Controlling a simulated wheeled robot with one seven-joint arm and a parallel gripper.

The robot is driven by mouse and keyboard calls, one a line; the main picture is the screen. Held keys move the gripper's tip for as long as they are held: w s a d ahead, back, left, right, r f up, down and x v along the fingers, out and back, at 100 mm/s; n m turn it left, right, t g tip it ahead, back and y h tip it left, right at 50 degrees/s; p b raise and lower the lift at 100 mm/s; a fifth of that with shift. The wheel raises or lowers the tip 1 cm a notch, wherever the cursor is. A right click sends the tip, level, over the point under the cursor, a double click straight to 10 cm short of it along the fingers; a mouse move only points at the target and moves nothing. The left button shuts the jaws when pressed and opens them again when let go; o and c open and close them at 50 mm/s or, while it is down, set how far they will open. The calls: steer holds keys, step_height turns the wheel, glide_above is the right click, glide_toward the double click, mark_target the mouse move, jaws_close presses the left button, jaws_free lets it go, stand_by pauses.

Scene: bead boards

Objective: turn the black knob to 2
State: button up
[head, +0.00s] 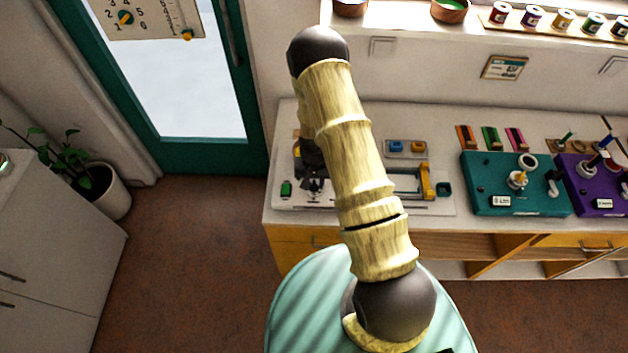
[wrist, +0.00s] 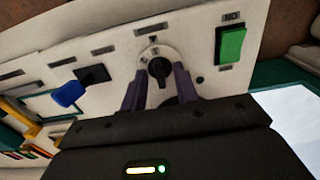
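The black knob (wrist: 158,70) is on a white board (wrist: 110,62), near the middle of the wrist view. A small dark mark shows on the board beyond it; I cannot read any numbers around it or tell its setting. My gripper (wrist: 158,78) is open, with one dark finger on each side of the knob. A gap shows between the knob and each finger. In the head view my gripper (head: 313,172) is over the left part of the white board (head: 436,207), and my arm hides the knob there.
A teal board (head: 483,203) and a purple board (head: 590,204) stand further right on the counter. A sheet with a numbered dial (head: 150,12) is at the upper left.

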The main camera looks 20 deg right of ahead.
jaws_close()
steer(key=shift+m, duration=0.3)
steer(key=m+b, duration=0.2)
steer(key=m, duration=0.2)
steer(key=m+b, duration=0.1)
steer(key=m, duration=0.4)
stand_by(0.4)
stand_by(0.4)
jaws_free()
